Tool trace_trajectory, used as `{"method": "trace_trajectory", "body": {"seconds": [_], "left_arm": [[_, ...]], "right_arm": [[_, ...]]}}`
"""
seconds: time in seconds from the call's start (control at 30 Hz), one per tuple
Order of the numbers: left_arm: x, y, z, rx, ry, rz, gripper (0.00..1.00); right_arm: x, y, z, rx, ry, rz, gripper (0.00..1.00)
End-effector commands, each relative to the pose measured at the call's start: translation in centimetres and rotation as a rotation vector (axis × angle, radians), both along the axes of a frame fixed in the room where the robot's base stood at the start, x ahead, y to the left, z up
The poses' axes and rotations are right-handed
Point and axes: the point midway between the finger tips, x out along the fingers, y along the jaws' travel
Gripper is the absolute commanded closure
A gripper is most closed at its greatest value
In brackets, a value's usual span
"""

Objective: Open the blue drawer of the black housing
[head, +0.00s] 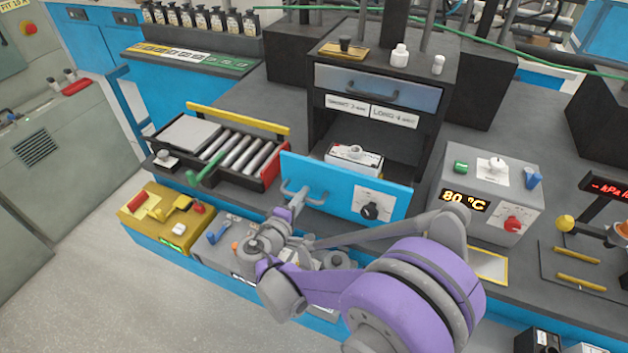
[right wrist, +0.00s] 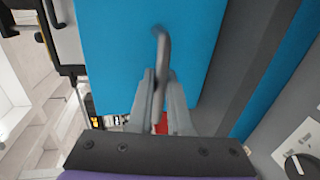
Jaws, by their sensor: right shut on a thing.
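The blue drawer (head: 335,182) stands pulled out from the black housing (head: 320,125), with a gap behind its front panel. A white box-like thing (head: 352,157) shows behind the panel. The panel carries a grey bar handle (head: 312,199) on its left part and a white plate with a black knob (head: 370,209) on its right. My right gripper (head: 293,202) is at the left end of the handle. In the right wrist view, its fingers (right wrist: 163,85) are shut on the handle (right wrist: 161,48), in front of the blue panel (right wrist: 120,55). My left gripper is out of view.
A tray of grey rollers (head: 235,150) stands left of the drawer. A grey control box reading 80 °C (head: 490,185) stands right of it. A yellow box (head: 165,215) is at the front left. A grey upper drawer (head: 375,88) is closed.

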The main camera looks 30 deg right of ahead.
Motion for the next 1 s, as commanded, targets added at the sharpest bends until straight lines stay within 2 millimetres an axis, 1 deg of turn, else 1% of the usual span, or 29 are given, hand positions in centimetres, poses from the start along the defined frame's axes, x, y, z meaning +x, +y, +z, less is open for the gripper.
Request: {"method": "trace_trajectory", "body": {"seconds": [0.03,0.2,0.4,0.6,0.93,0.97,1.0], "left_arm": [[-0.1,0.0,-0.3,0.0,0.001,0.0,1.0],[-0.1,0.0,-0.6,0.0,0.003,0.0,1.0],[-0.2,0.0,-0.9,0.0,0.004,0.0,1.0],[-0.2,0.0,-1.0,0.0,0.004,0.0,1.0],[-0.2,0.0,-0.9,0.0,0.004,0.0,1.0],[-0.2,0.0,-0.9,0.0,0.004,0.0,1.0],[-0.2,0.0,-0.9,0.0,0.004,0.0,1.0]], "right_arm": [[-0.8,1.1,-0.2,0.002,0.001,0.005,1.0],[-2.8,3.3,-0.1,0.001,0.0,0.004,1.0],[-4.2,4.9,0.0,0.001,0.0,0.002,1.0],[-4.7,5.5,0.0,0.0,0.0,0.0,1.0],[-4.7,5.5,0.0,0.0,0.0,-0.001,1.0],[-4.7,5.5,0.0,0.0,0.0,0.0,0.79],[-4.7,5.5,0.0,0.0,0.0,0.0,0.72]]}}
